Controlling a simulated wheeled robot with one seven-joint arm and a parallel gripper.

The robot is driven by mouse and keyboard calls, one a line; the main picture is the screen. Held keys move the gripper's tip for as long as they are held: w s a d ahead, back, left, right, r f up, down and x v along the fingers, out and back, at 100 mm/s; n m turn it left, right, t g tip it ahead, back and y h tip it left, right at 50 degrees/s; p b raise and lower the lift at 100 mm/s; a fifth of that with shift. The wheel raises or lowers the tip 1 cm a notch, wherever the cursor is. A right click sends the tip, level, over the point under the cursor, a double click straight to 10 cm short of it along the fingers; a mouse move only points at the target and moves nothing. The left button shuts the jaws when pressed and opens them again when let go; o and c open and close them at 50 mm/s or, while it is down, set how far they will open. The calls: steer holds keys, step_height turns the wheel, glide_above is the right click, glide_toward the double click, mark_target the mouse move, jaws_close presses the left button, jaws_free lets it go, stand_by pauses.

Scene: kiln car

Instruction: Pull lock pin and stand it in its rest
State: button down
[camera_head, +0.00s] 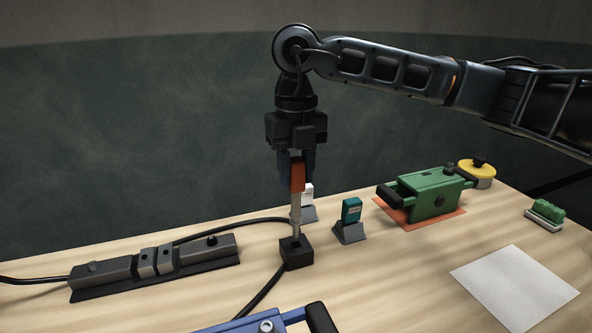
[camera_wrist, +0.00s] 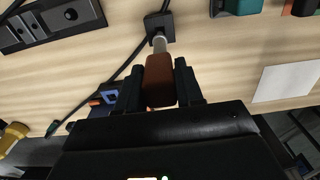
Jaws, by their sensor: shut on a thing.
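The lock pin has an orange-brown handle (camera_head: 297,177) and a silver shaft (camera_head: 296,215), and stands upright. My gripper (camera_head: 297,170) points straight down and is shut on the handle. The shaft's lower end meets the top of a small black block (camera_head: 297,256) on the table, which looks like the rest. I cannot tell how deep the shaft sits in it. The wrist view also shows the handle (camera_wrist: 159,82) between my fingers, with the shaft (camera_wrist: 160,44) reaching to the black block (camera_wrist: 158,25).
A dark rail with switches (camera_head: 155,262) lies left, with black cables near the block. A teal card on a grey stand (camera_head: 351,212) is close right. A green machine (camera_head: 432,193) on an orange mat, a yellow-topped tin (camera_head: 477,172) and white paper (camera_head: 514,287) lie farther right. A blue device (camera_head: 265,325) is in front.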

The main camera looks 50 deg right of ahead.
mark_target(296, 189)
steer(key=shift+f, duration=0.5)
steer(key=shift+f+b, duration=2.7)
steer(key=shift+b, duration=0.1)
steer(key=shift+r, duration=0.1)
steer(key=shift+c, duration=2.4)
jaws_free()
steer(key=shift+r+p, duration=0.35)
steer(key=shift+r, duration=0.3)
steer(key=shift+r, duration=0.35)
steer(key=shift+r+p, duration=0.6)
steer(key=shift+r, duration=0.65)
steer(key=shift+r, duration=0.1)
